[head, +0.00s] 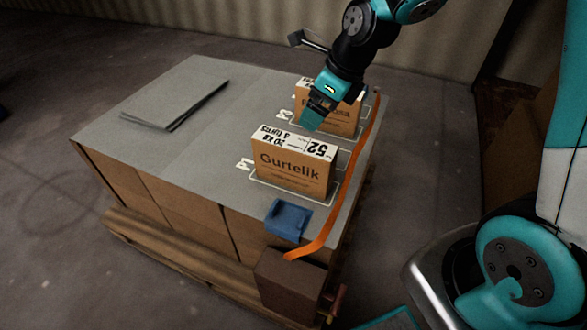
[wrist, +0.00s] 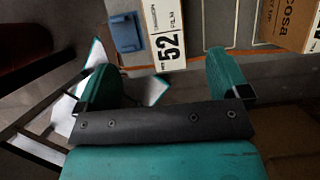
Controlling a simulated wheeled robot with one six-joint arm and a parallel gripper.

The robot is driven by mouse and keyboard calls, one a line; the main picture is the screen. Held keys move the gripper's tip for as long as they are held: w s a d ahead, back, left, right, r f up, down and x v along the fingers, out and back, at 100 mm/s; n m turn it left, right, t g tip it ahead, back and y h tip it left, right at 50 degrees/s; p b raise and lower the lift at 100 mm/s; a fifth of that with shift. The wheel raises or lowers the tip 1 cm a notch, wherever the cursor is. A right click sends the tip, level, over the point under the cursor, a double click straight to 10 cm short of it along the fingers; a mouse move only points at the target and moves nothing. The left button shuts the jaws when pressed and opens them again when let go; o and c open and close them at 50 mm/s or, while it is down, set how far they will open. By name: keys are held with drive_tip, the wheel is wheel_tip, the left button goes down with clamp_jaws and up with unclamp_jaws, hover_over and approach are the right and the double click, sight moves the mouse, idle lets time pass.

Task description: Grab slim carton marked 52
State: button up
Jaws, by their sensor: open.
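The slim carton marked 52 (head: 290,168) is brown, with "Gurtelik" on its front and a white label on top. It stands upright in a white outline marked P1 on the grey-topped stack. In the wrist view its white label with 52 (wrist: 168,40) lies just beyond and between my fingers. My gripper (head: 315,112) is open and empty, above and behind this carton in the head view, in front of the second carton. In the wrist view both teal fingers (wrist: 165,78) are spread apart, with nothing between them.
A second brown carton (head: 345,118) stands behind in the P2 outline, partly hidden by my gripper. A blue block (head: 287,219) sits near the front edge. An orange strap (head: 345,190) runs along the right edge. Grey sheets (head: 175,100) lie at the left.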

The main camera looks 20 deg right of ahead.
sight(294, 142)
drive_tip(key=b+x, duration=0.2)
drive_tip(key=x, duration=0.8)
drive_tip(key=shift+b, duration=0.4)
drive_tip(key=shift+w+b+x, duration=0.15)
drive_tip(key=shift+b+x, duration=0.35)
drive_tip(key=shift+x, duration=0.85)
drive_tip(key=shift+w+b+x, duration=0.2)
drive_tip(key=shift+b+x, duration=0.25)
drive_tip(key=shift+x, duration=0.95)
drive_tip(key=shift+r, duration=0.15)
drive_tip(key=shift+c, duration=0.2)
drive_tip(key=c, duration=1.5)
drive_tip(key=shift+r, duration=0.1)
